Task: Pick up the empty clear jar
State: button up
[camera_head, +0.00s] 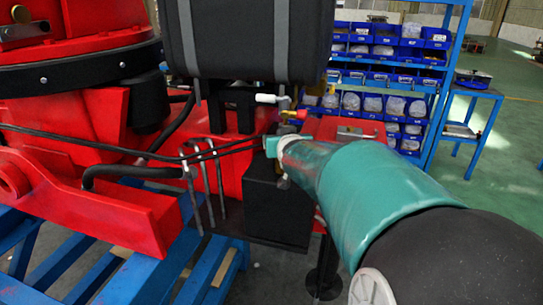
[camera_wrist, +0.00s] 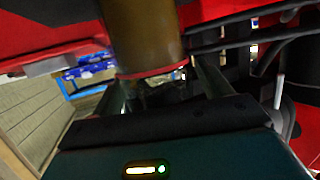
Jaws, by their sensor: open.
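I cannot make out the empty clear jar for certain in either view. In the wrist view, my gripper (camera_wrist: 160,82) is open, with its two dark fingers spread apart. Small, dim shapes show between the fingers, too dark to name. A brown-gold cylinder (camera_wrist: 142,35) with a red lower rim stands just beyond the fingers and fills the top middle. In the head view, my teal arm reaches from the lower right toward the red machine (camera_head: 100,120); its fingers cannot be made out there.
A black box-shaped part (camera_head: 255,40) hangs above the arm's end. Black hoses cross left of it. A blue stand (camera_head: 150,275) is below the machine. Blue shelving with bins (camera_head: 385,55) stands behind, with a blue side table (camera_head: 475,90) to the right. Green floor is open at right.

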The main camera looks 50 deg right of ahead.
jog(key=c, duration=1.3)
jog(key=shift+o, duration=0.2)
